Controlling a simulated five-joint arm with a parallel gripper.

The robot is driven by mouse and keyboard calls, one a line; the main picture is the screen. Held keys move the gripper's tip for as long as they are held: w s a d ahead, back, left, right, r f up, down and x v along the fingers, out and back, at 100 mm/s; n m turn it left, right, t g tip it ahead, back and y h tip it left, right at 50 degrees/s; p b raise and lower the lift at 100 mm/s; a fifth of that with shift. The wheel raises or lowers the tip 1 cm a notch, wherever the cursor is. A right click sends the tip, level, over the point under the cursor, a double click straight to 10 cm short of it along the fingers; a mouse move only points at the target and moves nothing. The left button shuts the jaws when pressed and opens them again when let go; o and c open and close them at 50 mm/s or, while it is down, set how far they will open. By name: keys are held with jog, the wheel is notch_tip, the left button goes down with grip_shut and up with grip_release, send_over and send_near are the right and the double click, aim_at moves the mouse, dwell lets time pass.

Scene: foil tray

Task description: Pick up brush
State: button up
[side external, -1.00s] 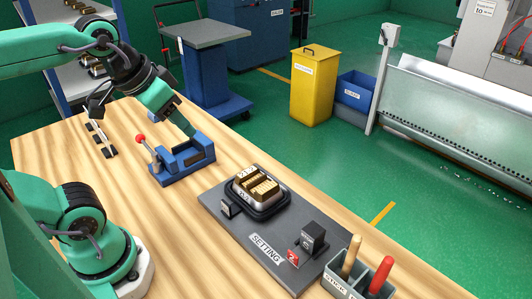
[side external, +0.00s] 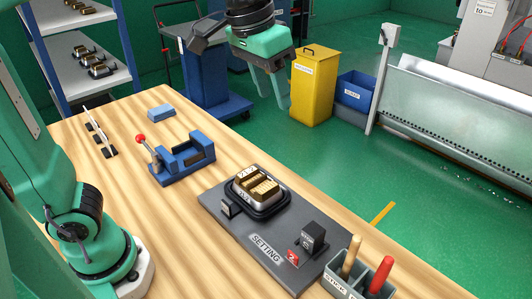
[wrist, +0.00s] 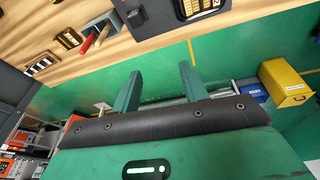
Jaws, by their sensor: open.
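A grey two-slot holder (side external: 337,288) stands at the table's near right, cut by the frame's lower edge. A red handle (side external: 381,275) stands in its right slot, probably the brush; its lower end is hidden. A tan wooden handle (side external: 350,257) stands in the slot labelled STICK. In the wrist view, the red handle (wrist: 87,43) and tan handle (wrist: 103,36) show at upper left, apart from my fingers. My gripper (side external: 268,96) is open and empty, high up and well away from the holder. Its two green fingers also show in the wrist view (wrist: 160,82).
A dark setting plate (side external: 235,225) carries a metal tray (side external: 240,196) with gold pieces and a small black block (side external: 313,238). A blue fixture (side external: 180,162) with a red-knobbed lever and a light blue block (side external: 160,112) lie farther left. A yellow bin (side external: 314,88) stands beyond the table.

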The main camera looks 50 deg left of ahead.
jog(key=w+d+f+m+g, duration=0.1)
jog(key=w+d, duration=0.1)
jog(key=d, duration=0.5)
jog(key=w+d+f+g, duration=0.1)
jog(key=w+d, duration=0.1)
jog(key=d, duration=0.5)
jog(key=m+g+y, duration=0.1)
send_over(390, 260)
notch_tip(390, 260, down, 4)
jog(key=shift+f, duration=7.6)
jog(key=shift+f, duration=0.1)
jog(key=shift+f, duration=2.5)
jog(key=shift+c, duration=0.4)
grip_shut()
